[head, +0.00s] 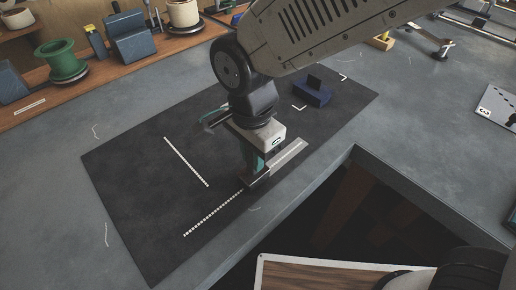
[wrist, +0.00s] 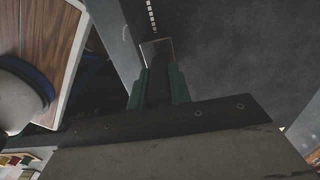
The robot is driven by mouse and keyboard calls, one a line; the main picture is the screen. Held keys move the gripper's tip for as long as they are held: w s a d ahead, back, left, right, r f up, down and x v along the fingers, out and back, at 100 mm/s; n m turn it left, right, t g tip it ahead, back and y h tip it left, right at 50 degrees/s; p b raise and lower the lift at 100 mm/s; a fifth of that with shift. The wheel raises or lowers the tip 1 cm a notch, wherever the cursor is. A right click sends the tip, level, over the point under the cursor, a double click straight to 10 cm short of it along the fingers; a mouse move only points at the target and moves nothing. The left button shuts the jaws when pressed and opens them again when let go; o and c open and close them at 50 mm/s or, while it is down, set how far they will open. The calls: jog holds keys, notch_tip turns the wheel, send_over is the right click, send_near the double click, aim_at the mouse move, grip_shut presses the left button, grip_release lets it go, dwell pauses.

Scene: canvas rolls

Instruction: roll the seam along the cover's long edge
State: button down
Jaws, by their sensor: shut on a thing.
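The cover appears to be the large dark sheet (head: 130,200) lying flat on the grey bench. A white dashed line (head: 213,214) runs along its near long edge up to my gripper; part of it also shows in the wrist view (wrist: 151,14). On the other side of my gripper a pale grey strip (head: 289,153) continues in line. My gripper (head: 254,166) is shut on a dark tool (wrist: 157,82), held between the green fingers. The tool's lower end is low over the seam line; contact with the sheet cannot be told.
A dark blue block (head: 313,93) stands on the sheet between white corner marks. A wooden shelf (head: 90,83) with spools is behind. The bench edge (head: 310,187) drops off near the seam; a wood-topped surface (head: 320,276) is below.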

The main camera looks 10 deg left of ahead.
jog(key=shift+s+a, duration=0.45)
dwell(0.3)
jog(key=shift+s+a, duration=0.9)
jog(key=shift+s, duration=0.3)
jog(key=shift+s, duration=0.1)
jog(key=shift+s+a, duration=0.9)
jog(key=shift+s, duration=0.2)
jog(key=shift+s+a, duration=0.55)
jog(key=shift+s, duration=0.1)
jog(key=shift+s+a, duration=0.45)
jog(key=shift+s, duration=0.05)
jog(key=shift+s+a, duration=0.1)
